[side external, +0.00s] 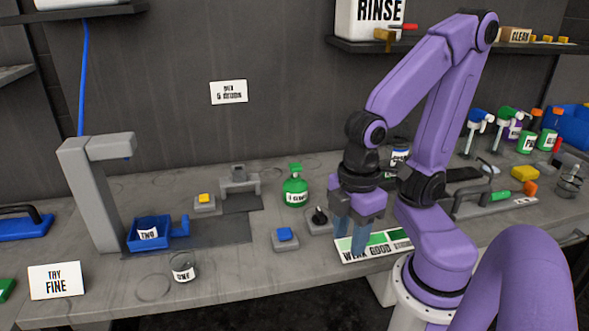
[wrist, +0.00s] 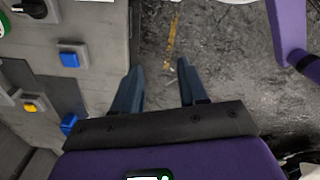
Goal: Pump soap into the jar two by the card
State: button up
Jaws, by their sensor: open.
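A blue container labelled TWO (side external: 150,240) stands under the arm of a grey post (side external: 92,195) at the left. A clear jar labelled ONE (side external: 184,268) stands in front of it. A green bottle with a green top (side external: 295,190) stands mid-bench; its label is too small to read surely. A white card (side external: 229,92) is on the wall, its print blurred. My gripper (side external: 352,250) is open and empty, pointing down near the bench's front edge by the WEAK GOOD strip (side external: 392,243). In the wrist view its fingers (wrist: 158,75) are apart over the floor.
A blue button (side external: 285,235), also in the wrist view (wrist: 69,57), a yellow button (side external: 204,199) and a black knob (side external: 320,215) sit between my gripper and the blue container. A TRY FINE sign (side external: 56,281) stands front left. Bottles and tools crowd the right.

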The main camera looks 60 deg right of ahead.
jog(key=shift+c, duration=0.3)
grip_shut()
dwell(1.6)
